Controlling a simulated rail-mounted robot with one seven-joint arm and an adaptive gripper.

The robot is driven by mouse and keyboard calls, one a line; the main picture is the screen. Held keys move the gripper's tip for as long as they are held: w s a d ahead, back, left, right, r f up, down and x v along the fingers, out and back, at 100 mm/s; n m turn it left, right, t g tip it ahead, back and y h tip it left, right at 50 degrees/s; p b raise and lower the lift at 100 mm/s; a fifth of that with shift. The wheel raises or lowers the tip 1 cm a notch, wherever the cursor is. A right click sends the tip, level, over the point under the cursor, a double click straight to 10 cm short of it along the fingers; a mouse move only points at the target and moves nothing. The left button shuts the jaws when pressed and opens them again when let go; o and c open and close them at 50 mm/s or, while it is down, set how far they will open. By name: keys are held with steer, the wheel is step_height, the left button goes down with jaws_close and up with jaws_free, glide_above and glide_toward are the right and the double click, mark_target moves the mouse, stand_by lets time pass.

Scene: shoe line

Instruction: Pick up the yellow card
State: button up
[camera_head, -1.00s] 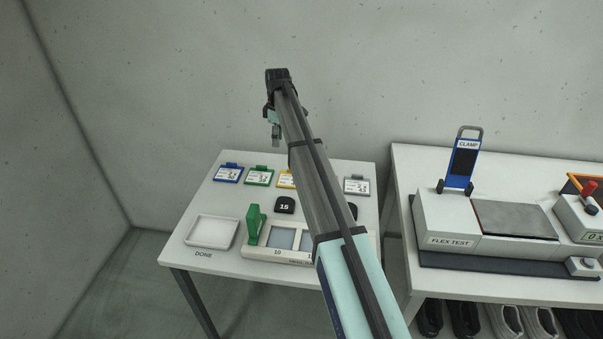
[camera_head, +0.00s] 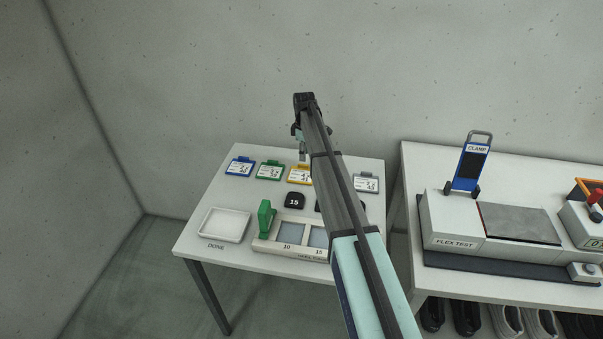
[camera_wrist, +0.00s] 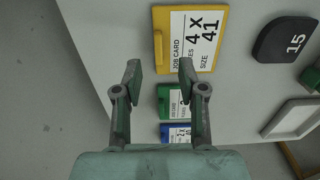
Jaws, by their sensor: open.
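The yellow card (camera_head: 300,174) lies on the white table, in the row of cards along its back edge. My gripper (camera_wrist: 158,68) is open and empty.
A blue card (camera_head: 240,167), a green card (camera_head: 270,170) and a grey card (camera_head: 366,182) share the row. A black "15" block (camera_head: 295,200), a white DONE tray (camera_head: 224,225) and a framed rack (camera_head: 268,248) with a green handle stand nearer the front. The flex test bench (camera_head: 455,240) is at right.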

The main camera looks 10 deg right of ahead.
mark_target(303, 165)
steer(key=shift+w+a+f+p, duration=0.1)
steer(key=shift+f+p, duration=1.25)
steer(key=shift+f, duration=1.4)
jaws_close()
